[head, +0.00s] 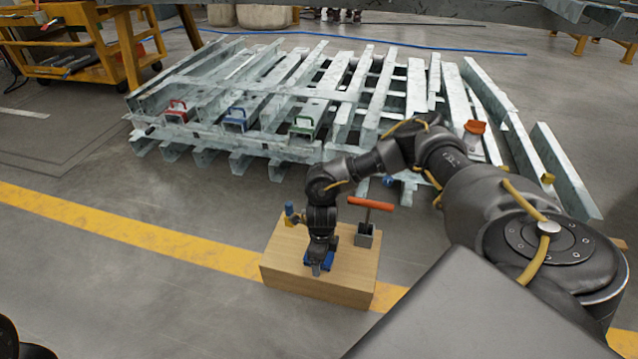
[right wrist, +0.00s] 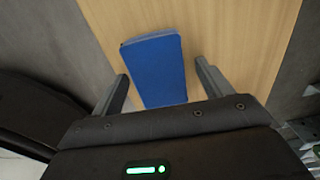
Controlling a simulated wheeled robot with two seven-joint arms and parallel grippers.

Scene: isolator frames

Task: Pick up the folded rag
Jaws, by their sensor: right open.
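The folded rag (right wrist: 158,68) is a flat blue rectangle lying on a wooden block (head: 318,289). In the head view only blue edges of it show beneath my right gripper (head: 317,267). In the right wrist view my right gripper (right wrist: 162,76) is open, with one finger on each side of the rag's near part. The fingers look clear of the rag's sides. The height of the fingertips above the block is hard to tell. My left gripper is not in view.
On the same block stand a grey holder with an orange T-handle tool (head: 370,203) and a small blue-topped item (head: 290,212). Behind is a stack of galvanised beams (head: 290,95) with red, blue and green handled pieces. A yellow cart (head: 85,60) stands back left.

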